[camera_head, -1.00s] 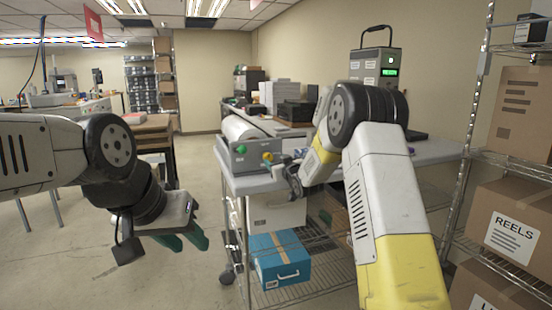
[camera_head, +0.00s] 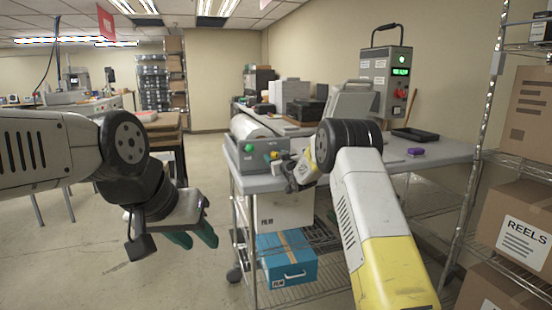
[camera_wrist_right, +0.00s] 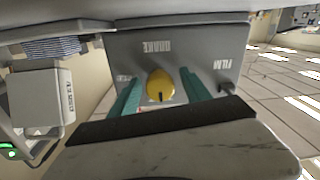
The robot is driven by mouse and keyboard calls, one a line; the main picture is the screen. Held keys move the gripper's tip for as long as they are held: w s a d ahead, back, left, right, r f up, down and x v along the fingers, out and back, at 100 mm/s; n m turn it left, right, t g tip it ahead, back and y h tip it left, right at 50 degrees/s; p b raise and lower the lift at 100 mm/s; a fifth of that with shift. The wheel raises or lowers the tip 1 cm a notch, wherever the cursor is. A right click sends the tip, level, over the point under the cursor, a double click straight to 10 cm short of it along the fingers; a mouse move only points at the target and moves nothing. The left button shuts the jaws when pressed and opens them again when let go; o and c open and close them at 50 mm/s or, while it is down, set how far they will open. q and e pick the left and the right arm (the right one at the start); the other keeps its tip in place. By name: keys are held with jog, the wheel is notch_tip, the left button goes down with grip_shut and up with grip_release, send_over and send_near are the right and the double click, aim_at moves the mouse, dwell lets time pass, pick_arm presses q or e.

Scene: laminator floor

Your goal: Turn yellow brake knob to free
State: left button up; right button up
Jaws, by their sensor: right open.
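The yellow brake knob (camera_head: 275,156) is on the front of a grey roller unit (camera_head: 262,160) on the cart. The right wrist view shows the knob (camera_wrist_right: 160,85) face on, with a dark mark pointing down in that picture and the upside-down word BRAKE above it. My right gripper (camera_wrist_right: 159,78) is open, its teal fingers on either side of the knob with gaps. A small label left of the knob is partly hidden by a finger. My left gripper (camera_head: 199,239) hangs empty over the floor left of the cart, its teal fingers apart.
A green button (camera_head: 249,148) is left of the knob. A control box (camera_head: 386,80) with a green display stands at the back of the cart. A blue box (camera_head: 286,258) sits on the lower shelf. A wire rack with cartons (camera_head: 512,225) stands at right.

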grip_shut()
jog(key=shift+m, duration=0.3)
jog(key=m, duration=0.3)
jog(key=shift+d+m, duration=0.1)
jog(key=shift+m, duration=0.2)
jog(key=m, duration=0.4)
jog(key=shift+m, duration=0.3)
jog(key=m, duration=0.4)
jog(key=shift+f+m, duration=0.1)
jog(key=shift+m, duration=0.3)
jog(key=shift+m+h, duration=0.3)
jog(key=shift+m, duration=2)
